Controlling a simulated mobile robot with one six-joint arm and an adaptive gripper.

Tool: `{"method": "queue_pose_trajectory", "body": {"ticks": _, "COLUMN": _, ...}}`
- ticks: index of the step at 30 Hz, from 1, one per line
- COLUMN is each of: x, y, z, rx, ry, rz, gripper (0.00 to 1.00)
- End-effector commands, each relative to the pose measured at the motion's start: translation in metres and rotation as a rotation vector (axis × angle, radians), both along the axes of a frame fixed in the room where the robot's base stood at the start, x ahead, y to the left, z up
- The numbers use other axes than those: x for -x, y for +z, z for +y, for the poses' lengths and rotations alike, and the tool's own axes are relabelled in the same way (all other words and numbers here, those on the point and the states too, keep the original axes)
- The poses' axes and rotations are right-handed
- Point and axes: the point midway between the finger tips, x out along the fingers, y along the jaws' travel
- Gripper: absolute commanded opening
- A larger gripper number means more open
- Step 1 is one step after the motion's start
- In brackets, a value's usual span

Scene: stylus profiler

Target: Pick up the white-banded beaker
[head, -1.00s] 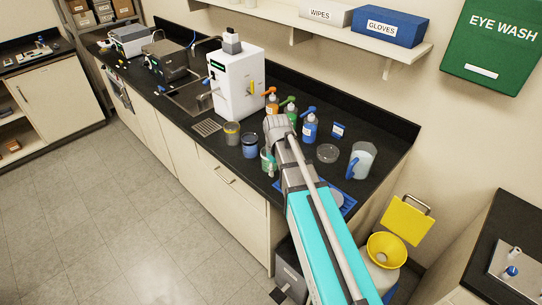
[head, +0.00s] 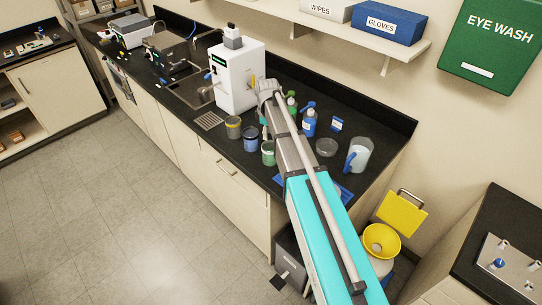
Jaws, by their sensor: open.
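No beaker with a clear white band shows; it may be hidden behind my arm or too small to tell. A yellow-banded beaker (head: 233,127), a blue-banded beaker (head: 250,140) and a green-banded beaker (head: 268,153) stand in a slanted row near the counter's front edge. My gripper (head: 263,131) hangs below my wrist, just behind the green-banded beaker in the picture. It is small and partly hidden, open, and no held object shows. Whether it touches anything cannot be told.
A white instrument (head: 236,78) stands behind the beakers. A green bottle (head: 291,103), a blue bottle (head: 310,122), a glass dish (head: 326,147) and a blue-handled jug (head: 360,155) stand to the right. A blue mat (head: 343,193) lies partly under my arm. A shelf (head: 375,45) overhangs the counter's back.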

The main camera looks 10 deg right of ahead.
Motion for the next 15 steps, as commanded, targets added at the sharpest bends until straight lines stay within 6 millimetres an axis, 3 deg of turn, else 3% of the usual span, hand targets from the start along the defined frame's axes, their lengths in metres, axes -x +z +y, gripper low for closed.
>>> {"method": "queue_pose_trajectory", "body": {"ticks": 15, "x": 0.000, "y": -0.036, "z": -0.001, "rx": 0.000, "ry": -0.002, "rz": 0.000, "gripper": 0.44}}
